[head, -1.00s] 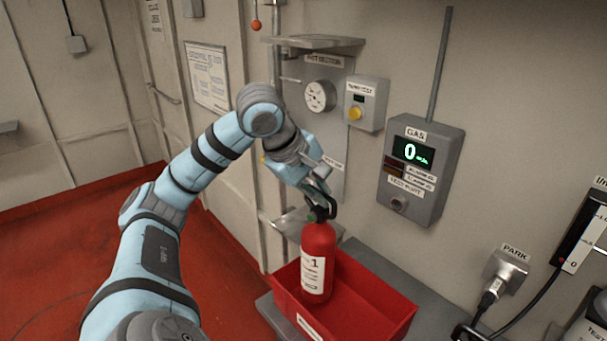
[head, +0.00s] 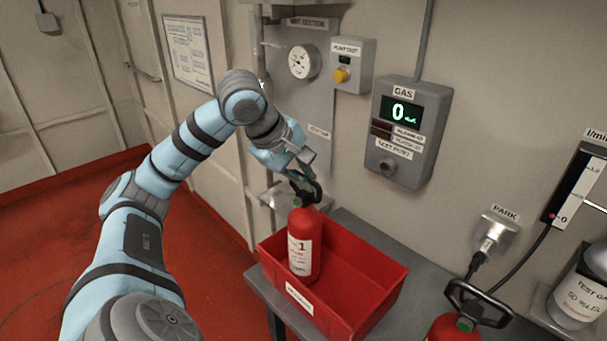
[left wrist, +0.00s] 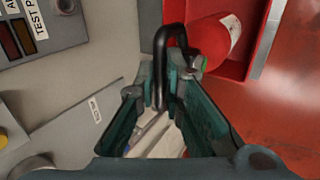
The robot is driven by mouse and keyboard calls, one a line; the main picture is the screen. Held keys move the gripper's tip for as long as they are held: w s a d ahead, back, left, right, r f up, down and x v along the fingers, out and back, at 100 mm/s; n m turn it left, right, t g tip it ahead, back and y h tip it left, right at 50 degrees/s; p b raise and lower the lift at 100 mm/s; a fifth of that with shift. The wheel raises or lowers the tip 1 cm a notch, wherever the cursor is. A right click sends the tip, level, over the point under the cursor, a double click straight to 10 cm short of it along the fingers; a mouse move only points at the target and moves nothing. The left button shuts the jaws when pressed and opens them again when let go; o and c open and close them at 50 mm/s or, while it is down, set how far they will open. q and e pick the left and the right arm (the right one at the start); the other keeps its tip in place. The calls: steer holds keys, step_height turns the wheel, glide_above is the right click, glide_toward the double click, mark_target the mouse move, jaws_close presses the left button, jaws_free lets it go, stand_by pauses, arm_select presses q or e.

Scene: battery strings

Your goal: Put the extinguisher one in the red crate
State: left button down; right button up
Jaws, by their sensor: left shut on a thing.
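The extinguisher one (head: 304,250) is a red cylinder with a white label marked 1 and a black handle. In the head view it stands nearly upright inside the left part of the red crate (head: 375,305). I cannot tell whether its base touches the crate floor. My left gripper (head: 301,172) is above it, shut on its black handle. In the left wrist view the handle passes between the fingers (left wrist: 160,100), with the extinguisher's red body (left wrist: 208,42) beyond, by the crate (left wrist: 262,40). My right gripper is not in view.
The crate sits on a grey bench (head: 425,265) against the wall; its right part is empty. A second red extinguisher (head: 455,328) stands to the right. A gas meter (head: 402,128) and pump test box (head: 348,68) are on the wall. A test gas cylinder (head: 580,295) is far right.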

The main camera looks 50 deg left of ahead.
arm_select(q)
steer(key=shift+f, duration=0.15)
steer(key=c, duration=2.1)
jaws_free()
steer(key=shift+c, duration=0.2)
steer(key=o, duration=0.3)
steer(key=shift+o, duration=0.7)
steer(key=shift+s+d, duration=0.15)
step_height(320, 180, up, 2)
steer(key=shift+s+r+p, duration=0.1)
steer(key=shift+r+p, duration=0.1)
steer(key=shift+p, duration=0.35)
steer(key=p+v, duration=0.2)
steer(key=v, duration=0.9)
steer(key=shift+s, duration=0.2)
steer(key=shift+f, duration=0.15)
